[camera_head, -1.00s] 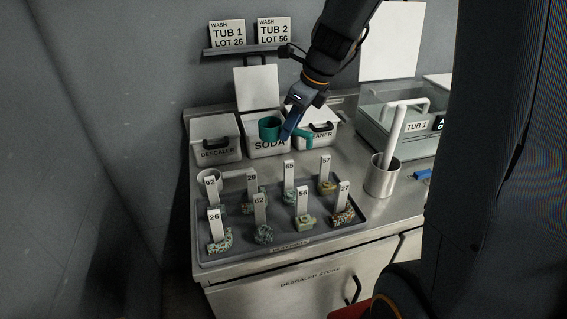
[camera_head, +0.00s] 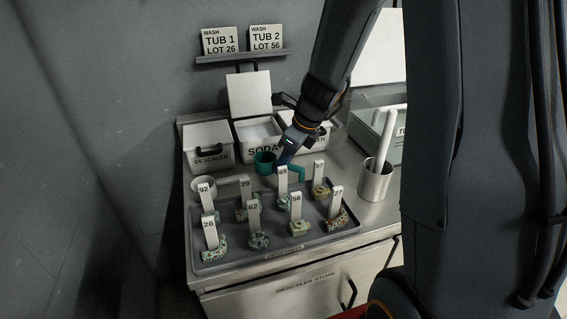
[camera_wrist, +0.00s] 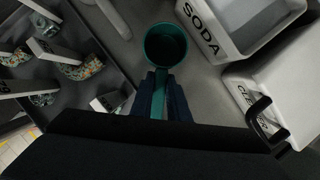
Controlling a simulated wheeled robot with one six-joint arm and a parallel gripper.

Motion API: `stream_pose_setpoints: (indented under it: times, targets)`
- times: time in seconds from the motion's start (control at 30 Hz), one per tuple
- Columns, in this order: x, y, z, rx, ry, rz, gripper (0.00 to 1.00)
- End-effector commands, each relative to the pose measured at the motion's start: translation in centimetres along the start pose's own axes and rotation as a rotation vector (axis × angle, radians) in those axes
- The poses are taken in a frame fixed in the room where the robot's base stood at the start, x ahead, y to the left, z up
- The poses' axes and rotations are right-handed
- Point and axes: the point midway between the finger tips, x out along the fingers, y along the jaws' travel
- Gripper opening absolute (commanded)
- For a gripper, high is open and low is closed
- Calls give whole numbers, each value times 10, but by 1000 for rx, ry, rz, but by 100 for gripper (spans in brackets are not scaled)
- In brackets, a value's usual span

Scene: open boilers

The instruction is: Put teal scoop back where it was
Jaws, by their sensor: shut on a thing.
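The teal scoop (camera_head: 265,162) is in my gripper (camera_head: 284,160), in front of the SODA bin. In the wrist view the scoop's round cup (camera_wrist: 166,45) points away from me and looks empty. Its handle runs back between the two blue fingers of my gripper (camera_wrist: 160,92), which are shut on it. The scoop is low over the counter, between the bins and the tray; I cannot tell whether it touches the counter. The open SODA bin (camera_head: 242,141) holds white powder, with its lid raised behind it. It also shows in the wrist view (camera_wrist: 216,38).
A grey tray (camera_head: 208,262) with several numbered, tagged pieces lies in front. A white-grey scoop (camera_head: 203,185) lies at its back left. The DESCALER bin (camera_head: 208,158) and CLEANER bin (camera_wrist: 245,97) are closed. A steel cup (camera_head: 375,182) with a white rod stands right.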

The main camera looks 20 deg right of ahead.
Motion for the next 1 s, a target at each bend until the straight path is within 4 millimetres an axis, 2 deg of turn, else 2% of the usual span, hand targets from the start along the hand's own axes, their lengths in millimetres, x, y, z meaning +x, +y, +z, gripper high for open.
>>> stream_pose_setpoints:
  times: [0.07, 0.1, 0.2, 0.47, 0.6, 0.77, 1.0]
  targets:
    - [2, 0, -1, 0, 0, 0, 0]
    - [2, 0, -1, 0, 0, 0, 20]
    - [2, 0, -1, 0, 0, 0, 34]
    - [1, 0, 0, 0, 0, 0, 34]
    - [-6, 0, 1, -2, -1, -1, 34]
    - [-30, -1, 1, -1, -3, -4, 34]
    - [-78, -1, 1, -1, -3, -4, 34]
